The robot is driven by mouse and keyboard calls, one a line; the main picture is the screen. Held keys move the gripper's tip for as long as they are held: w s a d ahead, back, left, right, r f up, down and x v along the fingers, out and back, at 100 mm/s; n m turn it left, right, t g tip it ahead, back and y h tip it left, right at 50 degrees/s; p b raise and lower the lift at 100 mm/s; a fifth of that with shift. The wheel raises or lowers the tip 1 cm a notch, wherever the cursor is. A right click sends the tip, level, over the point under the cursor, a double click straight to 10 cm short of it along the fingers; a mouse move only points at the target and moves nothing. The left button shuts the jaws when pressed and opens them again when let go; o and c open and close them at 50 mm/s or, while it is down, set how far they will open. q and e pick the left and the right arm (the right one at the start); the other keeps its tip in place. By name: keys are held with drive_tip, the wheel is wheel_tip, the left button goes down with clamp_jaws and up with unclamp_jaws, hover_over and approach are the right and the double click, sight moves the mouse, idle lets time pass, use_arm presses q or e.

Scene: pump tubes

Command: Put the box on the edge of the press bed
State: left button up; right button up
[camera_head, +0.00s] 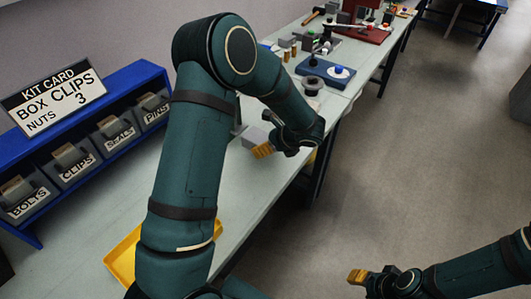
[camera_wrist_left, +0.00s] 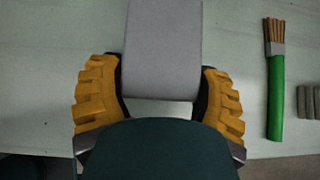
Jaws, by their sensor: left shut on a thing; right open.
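A plain grey box (camera_wrist_left: 164,45) fills the upper middle of the left wrist view. My left gripper (camera_wrist_left: 160,100) has its yellow ribbed fingers shut on the sides of the near end of this box. In the head view the left gripper (camera_head: 264,150) is over the bench, and the grey box (camera_head: 254,137) shows partly beside its fingers. Whether the box touches the bench is hard to tell. My right gripper (camera_head: 358,277) is open and empty, over the floor at lower right. A red-based machine (camera_head: 361,33), possibly the press, stands far along the bench; its bed edge is not clear.
A blue rack (camera_head: 70,165) of labelled bins with a kit card (camera_head: 53,94) stands at left. A yellow tray (camera_head: 122,257) lies near me. A blue plate (camera_head: 326,71) and small parts lie further along.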

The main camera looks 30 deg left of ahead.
use_arm(q)
drive_tip(key=shift+f+b, duration=0.3)
drive_tip(key=shift+f, duration=1.5)
drive_tip(key=shift+f, duration=0.2)
drive_tip(key=o, duration=1.3)
drive_tip(key=shift+r, duration=0.1)
